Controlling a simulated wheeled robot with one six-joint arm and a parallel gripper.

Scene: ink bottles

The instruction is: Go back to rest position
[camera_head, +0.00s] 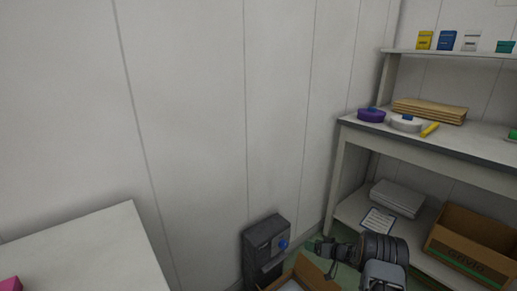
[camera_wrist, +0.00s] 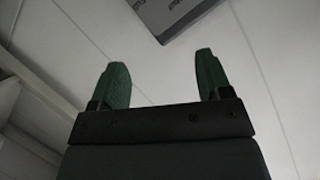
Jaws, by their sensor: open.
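My gripper (camera_wrist: 163,78) shows in the wrist view with its two green fingers spread apart and nothing between them. Beyond the fingers are pale wall panels and part of a dark grey box. In the head view my gripper (camera_head: 322,249) is at the lower right, in front of the wall and to the right of the dark grey box (camera_head: 266,250) with a blue spot on its front. The fingers are small in that view.
A white table (camera_head: 90,255) stands at the lower left. A workbench (camera_head: 440,142) at the right holds tape rolls and brown boards, with small coloured boxes on the shelf above. A cardboard box (camera_head: 470,243) sits on its lower shelf. An open carton (camera_head: 312,277) is below my gripper.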

